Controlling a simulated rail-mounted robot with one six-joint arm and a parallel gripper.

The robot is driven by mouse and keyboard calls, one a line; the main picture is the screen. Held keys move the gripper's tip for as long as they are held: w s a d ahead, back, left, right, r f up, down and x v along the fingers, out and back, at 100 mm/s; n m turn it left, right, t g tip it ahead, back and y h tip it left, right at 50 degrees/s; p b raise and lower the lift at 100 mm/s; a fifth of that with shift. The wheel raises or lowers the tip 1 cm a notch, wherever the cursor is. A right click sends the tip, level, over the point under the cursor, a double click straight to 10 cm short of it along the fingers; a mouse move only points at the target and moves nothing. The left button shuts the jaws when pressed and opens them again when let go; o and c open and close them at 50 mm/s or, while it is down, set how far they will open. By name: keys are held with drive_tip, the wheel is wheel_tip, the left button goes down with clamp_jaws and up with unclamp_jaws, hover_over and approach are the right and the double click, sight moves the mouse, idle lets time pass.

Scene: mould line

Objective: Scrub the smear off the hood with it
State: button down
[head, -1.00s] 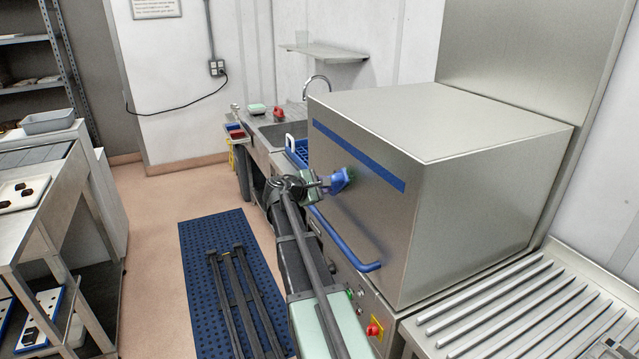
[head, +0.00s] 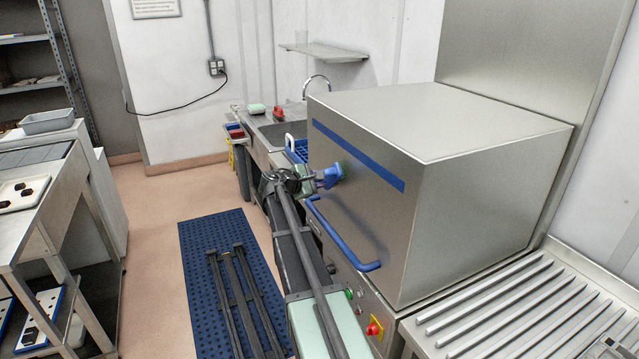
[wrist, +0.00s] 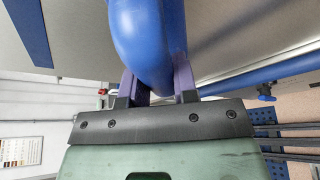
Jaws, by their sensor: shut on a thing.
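My gripper (head: 314,182) is shut on a blue scrubber (head: 329,177) by its rounded handle. The handle also fills the upper middle of the wrist view (wrist: 148,40), between the two dark fingers. No smear is distinguishable on the hood; the scrubber and gripper hide part of the face.
A blue bar handle (head: 345,238) runs along the hood's lower front, just below my gripper. A sink (head: 285,128) lies behind, with a blue rack (head: 297,150) beside the hood. A ribbed steel table (head: 530,305) stands at the right. A blue floor mat (head: 205,255) lies left.

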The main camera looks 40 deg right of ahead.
drive_tip(key=w, duration=0.2)
drive_tip(key=w+d, duration=0.1)
drive_tip(key=w, duration=0.2)
drive_tip(key=shift+w+d, duration=0.3)
drive_tip(key=shift+d, duration=0.05)
drive_tip(key=shift+a, duration=0.1)
drive_tip(key=shift+w+a, duration=0.3)
drive_tip(key=shift+a, duration=0.65)
drive_tip(key=shift+w+a, duration=0.25)
drive_tip(key=shift+a, duration=0.7)
drive_tip(key=shift+w+a, duration=0.3)
drive_tip(key=shift+a, duration=0.65)
drive_tip(key=a, duration=0.2)
drive_tip(key=shift+w+a, duration=0.4)
